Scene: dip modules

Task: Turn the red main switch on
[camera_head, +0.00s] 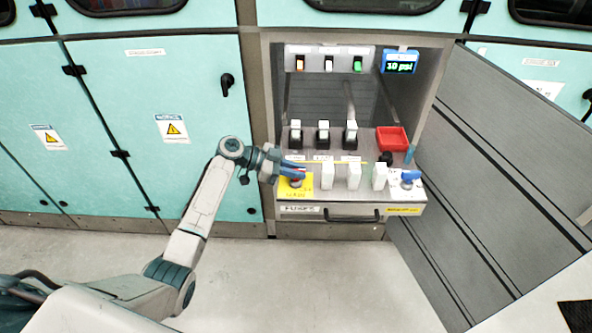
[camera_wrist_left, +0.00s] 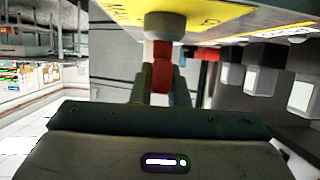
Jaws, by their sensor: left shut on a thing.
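The red main switch (camera_wrist_left: 162,66) sits on a pale round base (camera_wrist_left: 165,25) on a yellow plate (camera_head: 296,193), at the left front of the pull-out panel. My left gripper (camera_head: 297,170) reaches it from the left, with its blue fingers over the plate. In the left wrist view, the two fingers of my left gripper (camera_wrist_left: 161,88) stand on either side of the red handle and are shut on it. In the head view the fingers mostly hide the handle. My right gripper does not show.
White blocks (camera_head: 353,176) stand just right of the switch, with black-and-white modules (camera_head: 323,134) behind. Cabinet walls flank the bay; the floor in front is clear.

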